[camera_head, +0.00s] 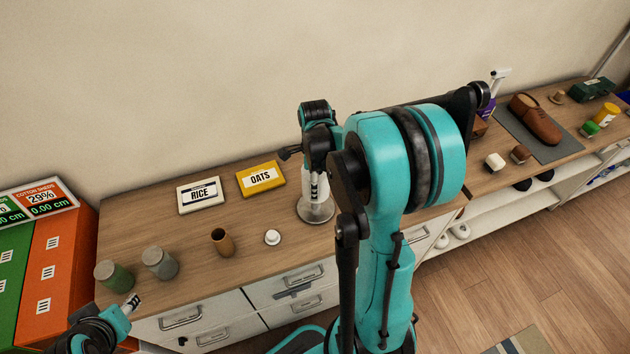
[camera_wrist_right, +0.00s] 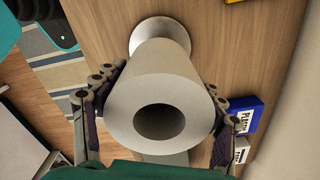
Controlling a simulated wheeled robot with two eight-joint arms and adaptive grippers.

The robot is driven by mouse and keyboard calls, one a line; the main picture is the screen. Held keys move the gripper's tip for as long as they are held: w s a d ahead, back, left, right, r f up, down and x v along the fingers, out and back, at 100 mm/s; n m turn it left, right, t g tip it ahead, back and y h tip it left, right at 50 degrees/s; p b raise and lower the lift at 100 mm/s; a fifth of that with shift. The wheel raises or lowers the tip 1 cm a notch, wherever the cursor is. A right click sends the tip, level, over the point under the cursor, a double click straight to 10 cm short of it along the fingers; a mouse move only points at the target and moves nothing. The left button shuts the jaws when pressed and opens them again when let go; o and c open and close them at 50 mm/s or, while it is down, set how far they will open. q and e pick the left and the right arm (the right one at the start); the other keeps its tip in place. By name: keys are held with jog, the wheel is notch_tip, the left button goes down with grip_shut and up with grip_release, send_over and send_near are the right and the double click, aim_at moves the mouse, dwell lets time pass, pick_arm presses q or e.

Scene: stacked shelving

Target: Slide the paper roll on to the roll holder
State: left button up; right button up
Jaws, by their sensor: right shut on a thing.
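The white paper roll (camera_wrist_right: 120,115) is upright between the fingers of my right gripper (camera_wrist_right: 160,108), which is shut on its sides. Its open end and dark core hole face the wrist camera. The round metal base of the roll holder (camera_wrist_right: 146,27) shows past the roll's far end. In the head view the roll (camera_head: 313,176) stands over the holder base (camera_head: 316,213), partly covered by the gripper (camera_head: 316,188). The holder's post is hidden, so I cannot tell how far the roll is around it. My left gripper (camera_head: 132,302) is at the lower left, its opening unclear.
A rice box (camera_head: 200,195) and an oats box (camera_head: 261,179) lie left of the holder. The wall is close behind. Open worktop lies between these.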

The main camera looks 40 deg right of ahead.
jog(key=shift+f+b, duration=3.45)
jog(key=shift+f, duration=0.7)
dwell(1.8)
dwell(0.6)
jog(key=o, duration=0.6)
jog(key=shift+r, duration=0.1)
